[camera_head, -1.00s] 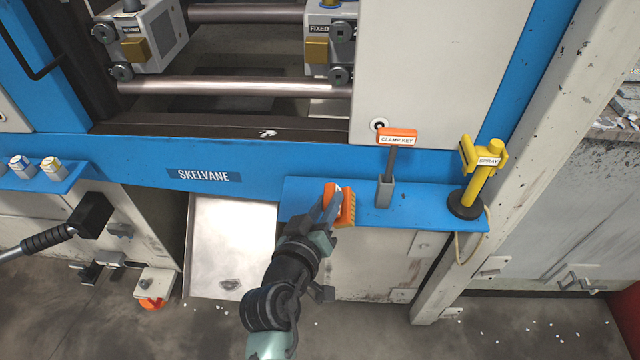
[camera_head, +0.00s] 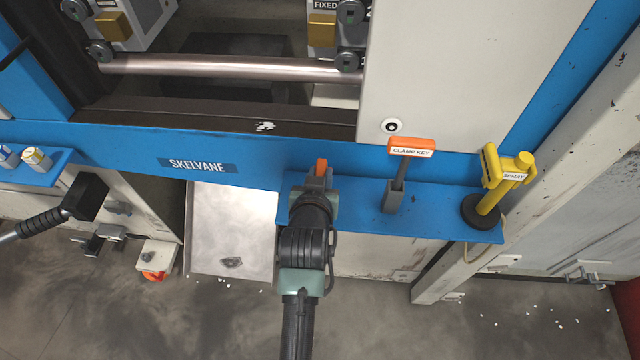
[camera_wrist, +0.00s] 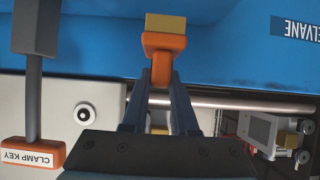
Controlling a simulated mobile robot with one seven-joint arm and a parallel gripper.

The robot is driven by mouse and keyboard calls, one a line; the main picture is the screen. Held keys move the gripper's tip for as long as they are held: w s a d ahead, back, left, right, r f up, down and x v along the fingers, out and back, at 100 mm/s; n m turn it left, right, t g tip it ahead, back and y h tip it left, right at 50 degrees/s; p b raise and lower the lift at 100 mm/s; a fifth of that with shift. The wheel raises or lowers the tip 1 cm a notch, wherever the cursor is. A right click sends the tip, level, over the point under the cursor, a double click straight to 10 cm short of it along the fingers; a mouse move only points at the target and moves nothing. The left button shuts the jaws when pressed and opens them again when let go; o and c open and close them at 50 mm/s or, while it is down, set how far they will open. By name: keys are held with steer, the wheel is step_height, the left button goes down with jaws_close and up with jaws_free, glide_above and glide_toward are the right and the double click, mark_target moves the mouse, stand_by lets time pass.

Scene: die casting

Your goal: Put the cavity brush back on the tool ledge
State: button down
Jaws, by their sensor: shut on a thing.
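The cavity brush shows in the wrist view as an orange body (camera_wrist: 162,47) with a yellow bristle block at its end. My gripper (camera_wrist: 160,82) is shut on its orange stem, with one finger on each side. In the head view only an orange bit of the brush (camera_head: 320,167) shows beyond my wrist; the rest is hidden. There my gripper is over the left end of the blue tool ledge (camera_head: 355,212). I cannot tell whether the brush touches the ledge.
The clamp key (camera_head: 410,150) stands in a grey holder on the ledge, right of my gripper. The yellow spray tool (camera_head: 490,195) stands at the ledge's right end. A metal chute (camera_head: 230,225) is to the left. A white panel (camera_head: 440,75) rises behind.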

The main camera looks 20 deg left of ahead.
steer(key=shift+f, duration=2.1)
steer(key=shift+f, duration=0.1)
steer(key=c, duration=0.7)
jaws_free()
steer(key=shift+r, duration=0.2)
steer(key=shift+s+d, duration=0.1)
steer(key=shift+s, duration=0.15)
steer(key=v, duration=1.1)
steer(key=shift+s+r, duration=0.2)
